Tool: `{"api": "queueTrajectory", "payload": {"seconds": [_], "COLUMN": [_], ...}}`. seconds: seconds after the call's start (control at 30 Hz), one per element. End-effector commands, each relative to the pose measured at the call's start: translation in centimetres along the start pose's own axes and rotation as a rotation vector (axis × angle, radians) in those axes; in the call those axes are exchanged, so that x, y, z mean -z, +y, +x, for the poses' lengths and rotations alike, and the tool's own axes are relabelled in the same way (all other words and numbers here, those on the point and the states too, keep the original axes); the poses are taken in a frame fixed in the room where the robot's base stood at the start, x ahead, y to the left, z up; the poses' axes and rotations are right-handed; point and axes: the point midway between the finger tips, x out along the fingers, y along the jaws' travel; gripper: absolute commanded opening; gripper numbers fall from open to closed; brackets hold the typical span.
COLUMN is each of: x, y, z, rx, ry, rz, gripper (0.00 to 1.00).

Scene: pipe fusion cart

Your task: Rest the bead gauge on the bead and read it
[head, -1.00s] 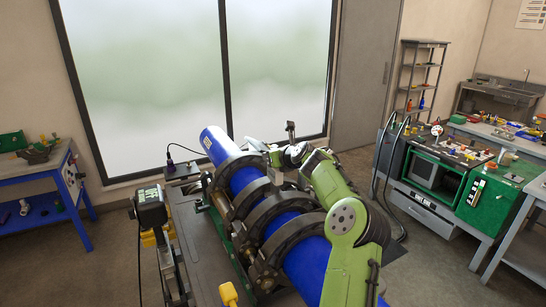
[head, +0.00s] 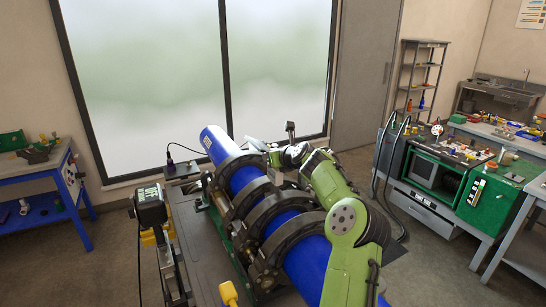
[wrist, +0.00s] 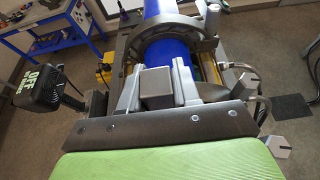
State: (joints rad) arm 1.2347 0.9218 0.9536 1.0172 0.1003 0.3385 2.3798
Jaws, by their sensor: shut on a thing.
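The blue pipe (head: 300,257) lies in the fusion machine's black ring clamps (head: 262,213). It also shows in the wrist view (wrist: 160,50), passing beneath and beyond the fingers. My gripper (wrist: 157,85) is shut on a dark grey block (wrist: 155,90), which I take to be the bead gauge. In the head view, my gripper (head: 277,172) is over the clamps around the middle of the pipe. The bead is not visible in either view, and I cannot tell whether the gauge touches the pipe. No reading can be made out.
A black device on a post (head: 150,208), marked "OFF" in the wrist view, stands left of the machine. A blue workbench (head: 45,180) is at the far left. A green-fronted bench (head: 440,180) is at the right. Open floor lies between the machine and these benches.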

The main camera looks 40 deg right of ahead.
Motion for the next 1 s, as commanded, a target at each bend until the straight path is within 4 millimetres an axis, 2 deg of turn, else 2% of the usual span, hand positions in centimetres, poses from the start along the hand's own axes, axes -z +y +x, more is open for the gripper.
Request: {"api": "queueTrajectory", "payload": {"seconds": [1.0], "x": [0.83], "y": [0.00], "z": [0.34], "rx": [0.000], "ry": [0.000], "rz": [0.000], "gripper": [0.04]}}
